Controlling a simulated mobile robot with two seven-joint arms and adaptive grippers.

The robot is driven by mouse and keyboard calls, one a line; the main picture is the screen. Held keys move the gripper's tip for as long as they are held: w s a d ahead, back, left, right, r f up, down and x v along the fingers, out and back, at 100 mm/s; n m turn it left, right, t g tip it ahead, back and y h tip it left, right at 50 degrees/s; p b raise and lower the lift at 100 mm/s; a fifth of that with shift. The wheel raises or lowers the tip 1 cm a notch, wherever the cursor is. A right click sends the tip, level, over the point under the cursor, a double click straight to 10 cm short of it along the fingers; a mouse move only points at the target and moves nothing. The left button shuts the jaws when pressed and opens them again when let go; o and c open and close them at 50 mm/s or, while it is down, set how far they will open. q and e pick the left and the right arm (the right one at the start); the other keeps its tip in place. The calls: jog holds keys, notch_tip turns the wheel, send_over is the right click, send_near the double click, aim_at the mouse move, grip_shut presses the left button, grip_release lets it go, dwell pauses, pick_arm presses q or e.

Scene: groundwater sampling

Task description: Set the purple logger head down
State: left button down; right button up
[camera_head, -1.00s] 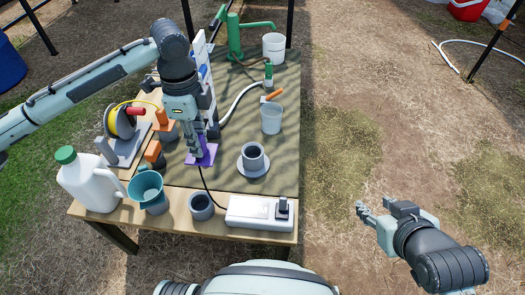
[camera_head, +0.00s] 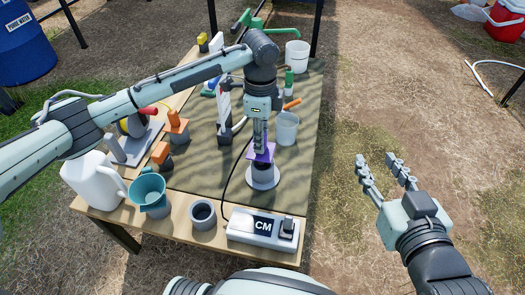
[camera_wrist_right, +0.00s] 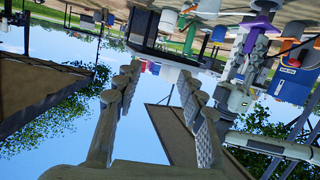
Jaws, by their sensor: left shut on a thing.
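The purple logger head (camera_head: 264,153) is at the middle of the table in the head view. My left gripper (camera_head: 260,140) points down and is shut on it. The head sits directly over the grey cup on a round light base (camera_head: 263,181) and hides most of that cup. I cannot tell whether the head touches the cup. A black cable runs from near the head towards the white CM box (camera_head: 262,228). The purple head also shows in the upside-down right wrist view (camera_wrist_right: 257,37). My right gripper (camera_head: 384,170) is open and empty, right of the table.
A clear cup (camera_head: 286,128) stands close behind the head. The mat (camera_head: 300,180) is bare right of the round base.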

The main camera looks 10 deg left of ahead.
pick_arm(q)
jog(key=shift+w+d+f, duration=0.15)
jog(key=shift+d+f, duration=0.05)
notch_tip(320, 180, down, 3)
jog(key=shift+f+b, duration=0.1)
jog(key=shift+b, duration=0.35)
jog(key=shift+f, duration=0.3)
pick_arm(e)
jog(key=r, duration=0.1)
jog(key=a+r+t+y, duration=0.1)
jog(key=r, duration=0.1)
jog(key=a+r+t, duration=0.1)
jog(key=shift+w+a+r+y, duration=0.2)
jog(key=shift+r+y, duration=0.1)
jog(key=shift+r, duration=0.1)
pick_arm(q)
jog(key=c, duration=1.3)
grip_release()
jog(key=shift+f, duration=0.1)
jog(key=shift+c, duration=0.2)
pick_arm(e)
jog(key=shift+d+f, duration=0.1)
jog(key=shift+f, duration=0.15)
